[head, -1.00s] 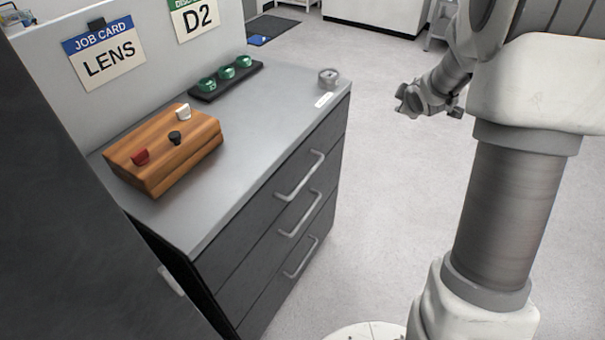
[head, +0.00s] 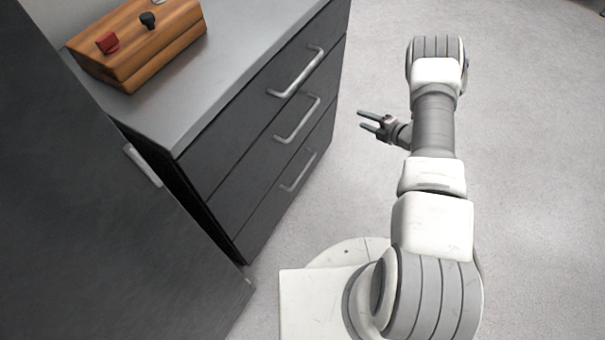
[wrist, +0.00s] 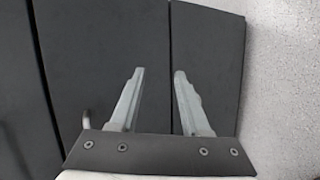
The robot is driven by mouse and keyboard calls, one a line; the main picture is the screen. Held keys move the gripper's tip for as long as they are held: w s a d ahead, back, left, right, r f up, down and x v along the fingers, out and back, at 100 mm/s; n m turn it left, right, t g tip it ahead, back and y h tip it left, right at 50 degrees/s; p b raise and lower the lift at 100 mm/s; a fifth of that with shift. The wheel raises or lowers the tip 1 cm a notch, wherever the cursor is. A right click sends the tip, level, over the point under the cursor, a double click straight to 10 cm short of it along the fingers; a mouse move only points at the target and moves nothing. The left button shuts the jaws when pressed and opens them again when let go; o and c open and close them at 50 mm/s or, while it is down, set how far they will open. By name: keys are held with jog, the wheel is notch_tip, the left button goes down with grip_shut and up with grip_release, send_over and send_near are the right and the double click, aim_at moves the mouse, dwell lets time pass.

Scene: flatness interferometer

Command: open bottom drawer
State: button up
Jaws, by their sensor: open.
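The bottom drawer (head: 268,212) is the lowest of three dark drawers in the grey-topped cabinet, and it is shut. Its grey bar handle (head: 299,172) is in plain view in the head view. My gripper (head: 361,119) is open and empty, to the right of the drawer fronts and apart from them, with its fingers pointing left towards them. In the wrist view my open fingers (wrist: 158,72) lie across dark front panels (wrist: 100,50). Part of a handle (wrist: 87,120) shows left of the fingers; I cannot tell which drawer it belongs to.
The middle handle (head: 297,119) and top handle (head: 297,72) stick out above the bottom one. A tall dark panel (head: 90,220) stands at the left. A wooden block (head: 140,45) with knobs sits on the cabinet top. The floor (head: 530,180) at right is clear.

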jog(key=s+a+f+n+g+y+b, duration=0.1)
jog(key=s+a+f+n+y+b, duration=0.2)
jog(key=s+f, duration=0.7)
jog(key=n+y, duration=0.1)
jog(key=y, duration=0.2)
send_near(302, 171)
jog(key=shift+g, duration=0.3)
jog(key=b+x, duration=0.2)
jog(key=x, duration=0.3)
jog(key=b+x, duration=0.2)
jog(key=x, duration=0.3)
jog(key=shift+w+d+f+b, duration=0.15)
jog(key=shift+w+f+b, duration=0.05)
jog(key=shift+b, duration=0.1)
grip_shut()
